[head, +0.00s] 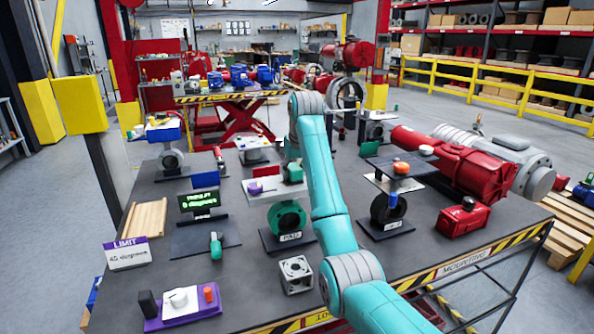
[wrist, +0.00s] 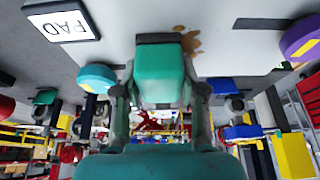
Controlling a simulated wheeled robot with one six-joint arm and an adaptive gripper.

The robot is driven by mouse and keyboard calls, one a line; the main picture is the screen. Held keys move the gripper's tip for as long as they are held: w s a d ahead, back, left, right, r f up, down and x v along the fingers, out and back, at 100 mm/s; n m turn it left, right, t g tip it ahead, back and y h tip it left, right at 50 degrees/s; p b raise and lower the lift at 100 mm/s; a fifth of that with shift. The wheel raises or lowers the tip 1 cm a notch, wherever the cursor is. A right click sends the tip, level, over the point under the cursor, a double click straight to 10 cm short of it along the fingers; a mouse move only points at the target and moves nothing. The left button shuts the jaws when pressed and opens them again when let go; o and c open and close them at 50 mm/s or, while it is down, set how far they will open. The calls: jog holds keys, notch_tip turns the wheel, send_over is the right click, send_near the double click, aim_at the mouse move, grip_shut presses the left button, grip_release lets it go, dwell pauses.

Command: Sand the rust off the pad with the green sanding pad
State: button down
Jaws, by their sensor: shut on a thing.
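My gripper (wrist: 161,92) is shut on the green sanding pad (wrist: 160,70), with one finger on each side of the block. In the head view the green sanding pad (head: 294,173) is over the right part of a pale plate (head: 275,196), partly behind my arm. In the wrist view the block's dark face is at the pale pad surface (wrist: 235,20); I cannot tell whether they touch. A brown rust patch (wrist: 188,40) shows at the block's edge, partly hidden by it. A white label (wrist: 62,26) reading PAD lies to the left.
The plate stands on a green valve body (head: 288,217) on the dark bench. A purple knob (head: 256,188) is left of the block. To the right are another valve stand with an orange knob (head: 401,167) and a large red actuator (head: 450,165).

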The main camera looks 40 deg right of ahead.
aim_at(274, 183)
jog(key=shift+w+a, duration=0.3)
jog(key=shift+a, duration=0.7)
jog(key=shift+w+a, duration=0.3)
jog(key=shift+a, duration=0.75)
jog(key=shift+w+a, duration=0.3)
jog(key=shift+a, duration=0.7)
jog(key=shift+d, duration=0.1)
jog(key=shift+s+d, duration=0.35)
jog(key=shift+d, duration=0.8)
jog(key=shift+s+d, duration=0.35)
jog(key=shift+d, duration=0.75)
jog(key=shift+s+d, duration=0.35)
jog(key=shift+d, duration=0.8)
jog(key=shift+s+f, duration=0.2)
jog(key=shift+s, duration=0.3)
jog(key=shift+w+a+r, duration=0.1)
jog(key=shift+w+a, duration=0.25)
jog(key=shift+a, duration=0.9)
jog(key=shift+w+a, duration=0.3)
jog(key=shift+a, duration=0.9)
jog(key=shift+w+a+r, duration=0.1)
jog(key=shift+w+a, duration=0.25)
jog(key=shift+a, duration=0.9)
jog(key=shift+d+f, duration=0.1)
